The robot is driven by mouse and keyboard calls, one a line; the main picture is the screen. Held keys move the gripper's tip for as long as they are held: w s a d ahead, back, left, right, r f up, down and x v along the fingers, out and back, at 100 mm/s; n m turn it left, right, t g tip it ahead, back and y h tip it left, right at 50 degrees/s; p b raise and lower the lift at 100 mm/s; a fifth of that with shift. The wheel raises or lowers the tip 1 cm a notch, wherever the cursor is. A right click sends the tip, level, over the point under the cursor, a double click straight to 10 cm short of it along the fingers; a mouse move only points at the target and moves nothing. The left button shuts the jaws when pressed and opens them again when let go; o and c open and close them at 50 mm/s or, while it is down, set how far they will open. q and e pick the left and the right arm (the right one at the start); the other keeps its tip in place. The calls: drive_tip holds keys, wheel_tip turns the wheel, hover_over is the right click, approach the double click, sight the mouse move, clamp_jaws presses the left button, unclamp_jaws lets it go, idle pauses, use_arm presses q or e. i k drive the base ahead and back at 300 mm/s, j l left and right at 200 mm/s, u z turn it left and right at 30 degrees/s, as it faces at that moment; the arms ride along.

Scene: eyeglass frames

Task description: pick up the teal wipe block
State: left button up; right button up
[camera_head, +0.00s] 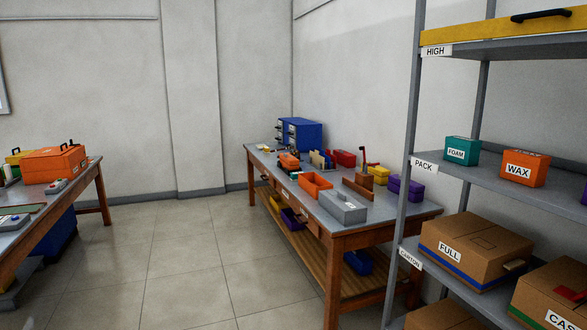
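I cannot make out any teal block marked as a wipe block in the head view. The one clearly teal thing is a box (464,145) labelled "FOAM", which stands on the shelf marked "PACK" at the right. Small things on the far workbench (385,211) are too small to tell apart. Neither of my grippers is in view.
The grey shelf rack (402,200) fills the right side, with an orange "WAX" box (525,168) and a carton marked "FULL" (470,250). The workbench bears a blue drawer cabinet (302,134) and several bins. Another table (85,178) stands left. The tiled floor (190,260) between is clear.

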sight(294, 177)
drive_tip(key=i+u, duration=0.4)
drive_tip(key=i, duration=2.45)
drive_tip(key=i+j+z, duration=0.1)
drive_tip(key=i, duration=1.1)
